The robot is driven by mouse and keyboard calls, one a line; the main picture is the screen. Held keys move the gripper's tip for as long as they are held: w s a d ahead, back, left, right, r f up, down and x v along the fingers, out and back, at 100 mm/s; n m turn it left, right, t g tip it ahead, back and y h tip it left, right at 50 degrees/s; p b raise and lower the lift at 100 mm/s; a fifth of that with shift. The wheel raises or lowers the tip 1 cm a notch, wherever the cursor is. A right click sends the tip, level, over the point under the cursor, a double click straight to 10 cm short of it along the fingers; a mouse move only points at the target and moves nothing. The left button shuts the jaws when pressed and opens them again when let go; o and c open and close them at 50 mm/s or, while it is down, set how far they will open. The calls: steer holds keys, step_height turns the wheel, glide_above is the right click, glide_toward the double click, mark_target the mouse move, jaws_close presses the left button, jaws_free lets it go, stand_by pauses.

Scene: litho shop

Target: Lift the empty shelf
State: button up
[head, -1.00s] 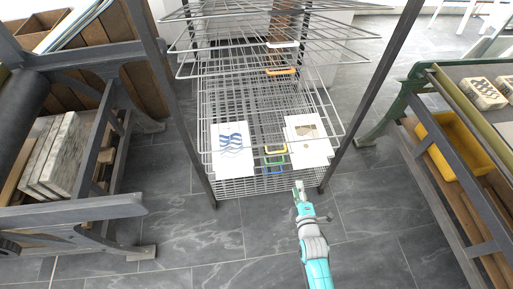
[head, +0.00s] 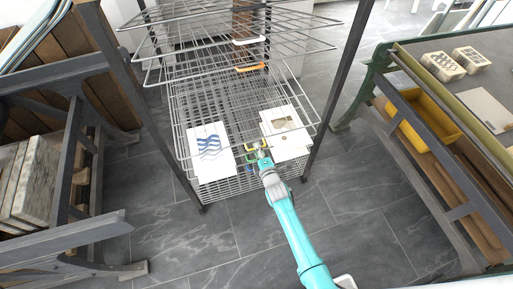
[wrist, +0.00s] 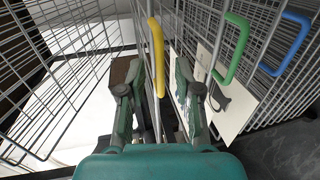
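A drying rack with wire shelves stands ahead. Its lower shelves carry a yellow handle (head: 255,145), a green handle (head: 250,158) and a partly hidden blue one. A print with blue waves (head: 210,150) and a print with a brown mark (head: 284,130) lie in this lower stack; I cannot tell on which shelf. My gripper (head: 262,154) is at the front of the rack by these handles. In the wrist view my gripper (wrist: 157,75) is open, with the yellow handle (wrist: 157,50) between its fingers. The green handle (wrist: 232,48) and blue handle (wrist: 287,43) are to its right.
Raised shelves with a white handle (head: 248,41) and an orange handle (head: 251,68) hang above, showing no prints. Dark rack posts (head: 338,85) flank the front. A green-framed bench with a yellow tray (head: 428,118) stands right, a press with stone slabs (head: 38,180) left.

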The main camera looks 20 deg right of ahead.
steer(key=shift+x, duration=1.05)
jaws_close()
